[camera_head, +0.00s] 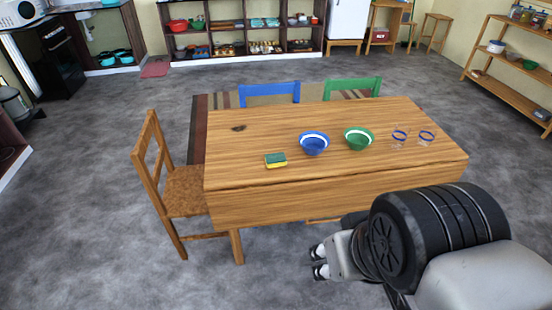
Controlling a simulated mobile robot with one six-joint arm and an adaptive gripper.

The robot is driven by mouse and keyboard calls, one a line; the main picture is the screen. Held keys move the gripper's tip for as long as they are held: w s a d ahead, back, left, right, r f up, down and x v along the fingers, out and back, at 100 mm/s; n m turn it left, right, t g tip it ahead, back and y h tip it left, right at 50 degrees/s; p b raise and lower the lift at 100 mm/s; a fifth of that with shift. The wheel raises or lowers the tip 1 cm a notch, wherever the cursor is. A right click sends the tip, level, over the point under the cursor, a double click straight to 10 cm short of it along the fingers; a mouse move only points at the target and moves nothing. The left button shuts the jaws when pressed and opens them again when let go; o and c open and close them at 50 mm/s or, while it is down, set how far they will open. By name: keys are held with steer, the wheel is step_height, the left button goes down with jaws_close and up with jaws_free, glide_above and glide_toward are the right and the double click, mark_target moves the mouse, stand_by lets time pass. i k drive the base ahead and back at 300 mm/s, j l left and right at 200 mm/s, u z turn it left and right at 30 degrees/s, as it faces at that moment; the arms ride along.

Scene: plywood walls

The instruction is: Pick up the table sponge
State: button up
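The table sponge (276,160), green on top and yellow below, lies flat on the wooden table (235,185) near its front edge, left of the middle. My gripper (317,262) is in front of the table, to the right of and nearer than the sponge, and well apart from it. Its two dark fingertips point left with a gap between them, and nothing shows between them. My arm covers the front right part of the table's side.
A blue bowl (314,144), a green bowl (358,139) and two clear glasses (399,138) with blue rims stand right of the sponge. A dark small thing (239,128) lies at the back left. A wooden chair (182,190) stands at the left end. Floor front left is clear.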

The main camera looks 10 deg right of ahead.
mark_target(278, 160)
steer(key=i, duration=1.6)
